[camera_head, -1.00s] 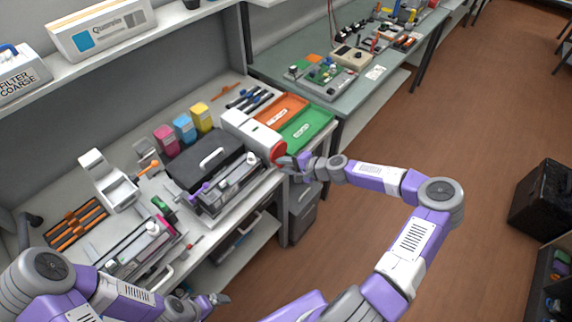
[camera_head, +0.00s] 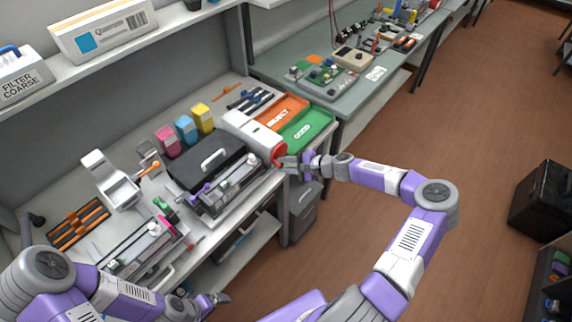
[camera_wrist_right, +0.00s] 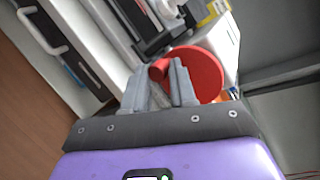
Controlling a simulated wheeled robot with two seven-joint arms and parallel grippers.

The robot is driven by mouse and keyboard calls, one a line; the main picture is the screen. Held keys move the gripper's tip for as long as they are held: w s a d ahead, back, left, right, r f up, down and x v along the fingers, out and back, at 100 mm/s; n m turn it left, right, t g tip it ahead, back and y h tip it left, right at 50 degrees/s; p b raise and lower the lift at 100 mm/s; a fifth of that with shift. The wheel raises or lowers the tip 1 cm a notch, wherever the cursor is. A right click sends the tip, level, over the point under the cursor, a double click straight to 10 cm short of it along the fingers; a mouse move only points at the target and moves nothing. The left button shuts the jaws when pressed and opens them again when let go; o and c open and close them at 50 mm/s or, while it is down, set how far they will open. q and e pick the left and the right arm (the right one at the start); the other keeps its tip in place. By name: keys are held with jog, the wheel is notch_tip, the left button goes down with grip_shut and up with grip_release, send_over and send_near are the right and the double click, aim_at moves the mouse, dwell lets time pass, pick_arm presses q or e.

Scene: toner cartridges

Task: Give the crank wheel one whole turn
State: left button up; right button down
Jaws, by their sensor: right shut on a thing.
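The crank wheel is a red disc (camera_head: 279,152) on the end of a white box-shaped device (camera_head: 252,133) at the right end of the bench. In the right wrist view the red wheel (camera_wrist_right: 207,73) fills the area beyond the fingers, with a red knob (camera_wrist_right: 158,69) at its left side. My right gripper (camera_head: 284,161) is at the wheel's near face. In the wrist view its grey fingers (camera_wrist_right: 162,80) are shut on the knob, partly hiding it. My left gripper (camera_head: 219,299) is low near the bench's front, away from the wheel; its jaws are too small to read.
An orange tray (camera_head: 286,108) and a green tray (camera_head: 312,127) lie behind the white device. A black case (camera_head: 205,158) and a grey cartridge fixture (camera_head: 232,187) stand left of it. Open floor (camera_head: 480,110) lies to the right.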

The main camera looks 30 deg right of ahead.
jog(key=c, duration=0.9)
grip_release()
jog(key=v, duration=0.7)
jog(key=shift+s+d+r, duration=0.15)
jog(key=shift+s, duration=0.05)
